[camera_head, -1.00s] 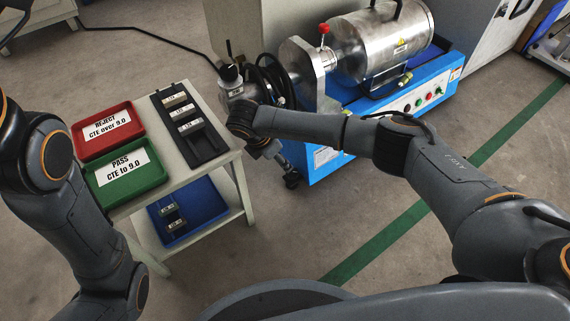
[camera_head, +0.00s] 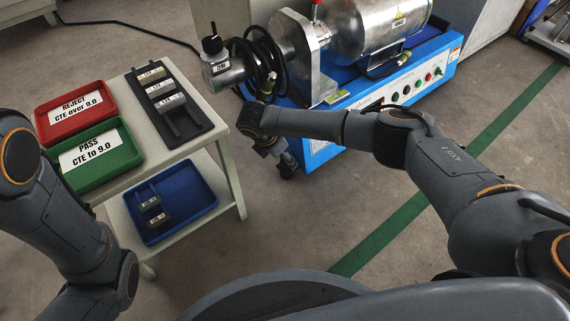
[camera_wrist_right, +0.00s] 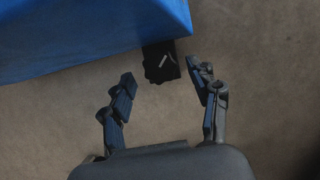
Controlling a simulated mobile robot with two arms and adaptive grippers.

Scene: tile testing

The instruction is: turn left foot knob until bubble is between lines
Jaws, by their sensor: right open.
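In the right wrist view a black foot knob (camera_wrist_right: 160,62) with a small pale mark on top sticks out from under the edge of the blue machine base (camera_wrist_right: 80,30). My right gripper (camera_wrist_right: 164,88) is open and empty, its fingers spread just short of the knob, one to each side. In the head view my right gripper (camera_head: 272,150) points down beside the machine's near left corner, by a dark foot (camera_head: 288,166). A small pale-green strip (camera_head: 337,97) lies on the base; I cannot make out a bubble or lines. My left gripper is out of view.
A pale table (camera_head: 215,110) at left holds a red tray (camera_head: 45,125), a green tray (camera_head: 130,150) and a black rack (camera_head: 195,125) with several blocks. A blue bin (camera_head: 205,200) is on its lower shelf. Floor between table and machine is clear.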

